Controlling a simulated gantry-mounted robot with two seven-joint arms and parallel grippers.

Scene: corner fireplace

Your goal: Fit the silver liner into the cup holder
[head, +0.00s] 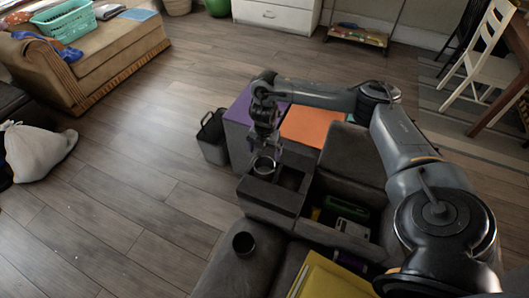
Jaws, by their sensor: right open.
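The silver liner (264,166) shows as a bright ring at the far left part of the dark cup holder console (270,196). My right gripper (264,151) is open, pointing down right above the liner, with its fingertips close to the rim. I cannot tell whether the fingers touch the liner, or how deep it sits in its hole. A dark round opening (290,179) in the console is to the right of the liner. My left gripper is not in view.
A dark cup (243,242) stands on the seat in front of the console. An open storage compartment (340,217) with several items is to the right. A dark bin (213,138) stands on the floor at left. A yellow item (328,280) lies at the bottom. The left floor is mostly clear.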

